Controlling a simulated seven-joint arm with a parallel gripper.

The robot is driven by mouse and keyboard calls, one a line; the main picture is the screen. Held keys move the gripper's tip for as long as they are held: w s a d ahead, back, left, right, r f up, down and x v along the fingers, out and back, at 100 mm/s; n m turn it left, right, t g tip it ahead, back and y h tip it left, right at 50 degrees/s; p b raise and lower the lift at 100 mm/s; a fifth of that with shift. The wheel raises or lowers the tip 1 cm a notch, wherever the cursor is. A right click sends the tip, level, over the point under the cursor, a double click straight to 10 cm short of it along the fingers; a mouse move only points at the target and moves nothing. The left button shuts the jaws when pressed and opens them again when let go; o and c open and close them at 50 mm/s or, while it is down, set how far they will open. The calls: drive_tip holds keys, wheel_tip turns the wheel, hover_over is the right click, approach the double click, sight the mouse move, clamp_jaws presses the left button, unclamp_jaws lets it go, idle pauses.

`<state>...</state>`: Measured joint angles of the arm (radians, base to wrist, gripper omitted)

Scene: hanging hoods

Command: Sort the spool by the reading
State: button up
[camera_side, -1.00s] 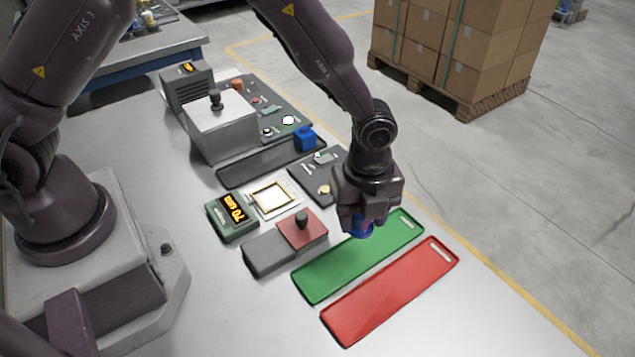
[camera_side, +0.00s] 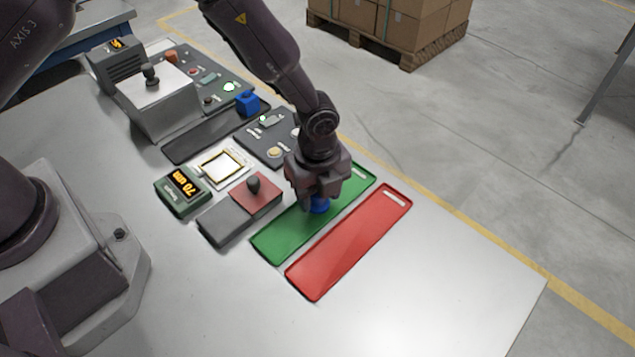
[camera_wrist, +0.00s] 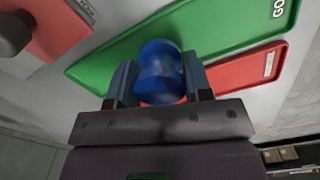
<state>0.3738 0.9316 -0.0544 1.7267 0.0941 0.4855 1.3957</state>
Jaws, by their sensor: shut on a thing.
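My gripper (camera_side: 319,205) is shut on a blue spool (camera_side: 320,206), held over the green tray (camera_side: 283,237). The spool also shows between the fingers in the wrist view (camera_wrist: 160,72). I cannot tell whether the spool touches the tray floor. The green tray carries a white label, partly read as "GO" in the wrist view. The red tray (camera_side: 345,245) lies beside it and is empty where visible. A small green-cased display (camera_side: 182,190) shows an orange reading, "70 um".
A lit square plate (camera_side: 222,168) sits by the display. A grey and red block with a dark knob (camera_side: 254,185) stands left of the green tray. A grey box (camera_side: 158,100) stands behind. The table's front right is bare.

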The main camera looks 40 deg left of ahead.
drive_tip(key=shift+f, duration=0.6)
idle(0.4)
drive_tip(key=o, duration=1)
drive_tip(key=shift+o, duration=0.2)
wheel_tip(320, 180, up, 12)
drive_tip(key=shift+r, duration=0.1)
drive_tip(key=s+a+r+n+t, duration=0.2)
drive_tip(key=s+a+r+n, duration=0.6)
drive_tip(key=s+r+n, duration=0.1)
drive_tip(key=s+a+r+n+t, duration=0.3)
drive_tip(key=s+a+r+n, duration=0.6)
drive_tip(key=r+n, duration=0.3)
drive_tip(key=shift+s+r+n+t, duration=0.3)
drive_tip(key=shift+s+r, duration=0.05)
drive_tip(key=shift+s, duration=0.1)
